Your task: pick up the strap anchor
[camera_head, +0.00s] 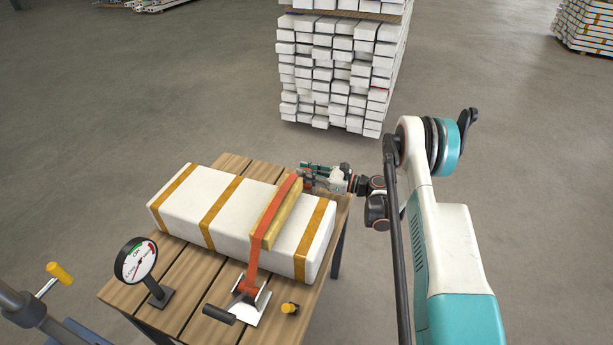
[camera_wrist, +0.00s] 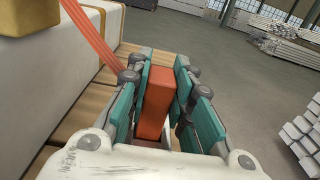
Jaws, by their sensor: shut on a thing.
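The strap anchor, an orange-red block (camera_wrist: 156,103), stands between the teal finger pads of my gripper (camera_wrist: 160,75) in the wrist view. My gripper is shut on it. In the head view my gripper (camera_head: 308,177) is at the far right edge of the wooden table, beside the end of the strap; the anchor is mostly hidden by the fingers there. An orange strap (camera_head: 265,222) runs over a white wrapped package (camera_head: 193,206) and a yellow edge piece (camera_head: 284,217). The strap also shows in the wrist view (camera_wrist: 92,38).
A dial gauge (camera_head: 136,260) stands front left. A stack of white packages (camera_head: 335,75) is behind on the floor; open floor lies around.

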